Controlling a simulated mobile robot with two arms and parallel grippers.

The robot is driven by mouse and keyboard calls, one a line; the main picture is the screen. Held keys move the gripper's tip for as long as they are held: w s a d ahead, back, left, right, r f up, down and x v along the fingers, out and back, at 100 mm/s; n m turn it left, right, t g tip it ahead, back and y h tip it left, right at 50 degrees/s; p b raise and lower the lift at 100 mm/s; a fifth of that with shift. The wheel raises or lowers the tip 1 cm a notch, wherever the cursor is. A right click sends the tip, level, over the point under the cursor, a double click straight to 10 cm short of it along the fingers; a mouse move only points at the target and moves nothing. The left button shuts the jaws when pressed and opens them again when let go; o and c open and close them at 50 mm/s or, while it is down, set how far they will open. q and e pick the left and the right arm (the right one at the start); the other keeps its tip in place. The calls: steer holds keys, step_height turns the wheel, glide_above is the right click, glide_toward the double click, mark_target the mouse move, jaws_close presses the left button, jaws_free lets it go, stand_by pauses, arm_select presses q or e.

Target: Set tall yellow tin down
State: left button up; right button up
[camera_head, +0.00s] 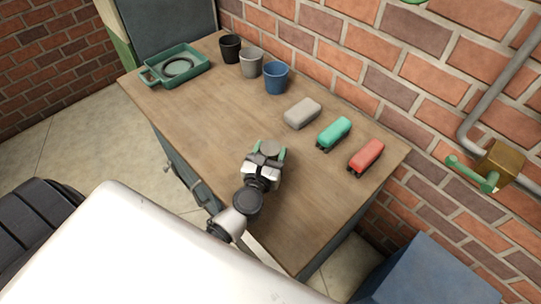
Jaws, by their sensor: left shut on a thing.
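My left gripper (267,155) is over the middle of the wooden table, with green fingertips on either side of a round grey-topped thing (270,147). It is shut on this thing, which I take for the tall tin. Only its dull grey top shows; no yellow side is visible, as the gripper hides the rest. I cannot tell whether its base touches the table. My right gripper is not in view.
The wooden table (205,120) has free room left of my gripper and at its front right. A green tray (175,66), black, grey and blue cups (276,78), and grey, green and red blocks (366,156) line the back. A brick wall stands behind.

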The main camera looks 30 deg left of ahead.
arm_select(q)
steer(key=shift+f, duration=0.1)
steer(key=shift+f, duration=0.2)
steer(key=o, duration=1.1)
steer(key=shift+r, duration=0.15)
steer(key=shift+s, duration=0.2)
steer(key=s+b, duration=0.1)
steer(key=s, duration=0.2)
steer(key=s+d+b, duration=0.1)
steer(key=s, duration=0.3)
steer(key=s+b, duration=0.1)
steer(key=s, duration=0.2)
steer(key=shift+s+d, duration=0.3)
steer(key=shift+d, duration=0.1)
steer(key=shift+s+r, duration=0.1)
steer(key=shift+s, duration=0.35)
